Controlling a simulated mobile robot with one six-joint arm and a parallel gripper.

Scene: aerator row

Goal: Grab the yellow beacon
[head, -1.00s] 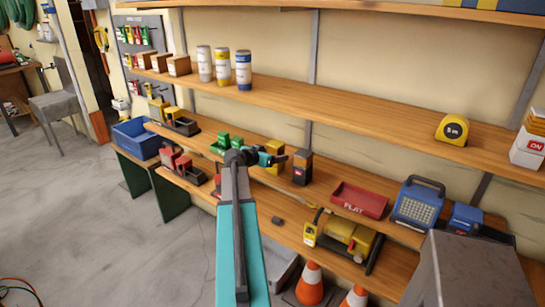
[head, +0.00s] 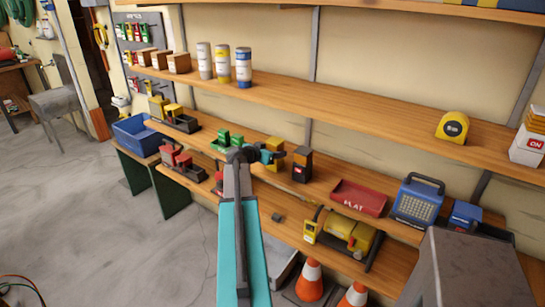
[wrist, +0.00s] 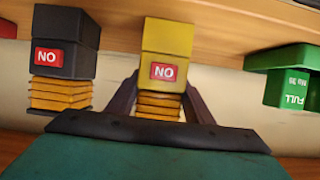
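The yellow beacon (wrist: 166,40) has a yellow base, a red-and-white label and a ribbed orange top. In the wrist view it appears upside down, in the middle. In the head view the yellow beacon (head: 275,145) stands on the middle shelf, partly hidden by my gripper (head: 270,157). In the wrist view my gripper (wrist: 163,85) is open, with one dark finger on each side of the orange top. Whether the fingers touch it is unclear.
A black beacon (wrist: 66,48) with an orange top stands close beside it, also in the head view (head: 302,165). Green blocks (head: 228,141) sit on the other side. A red tray (head: 359,198) lies further right. The upper shelf (head: 340,100) runs above.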

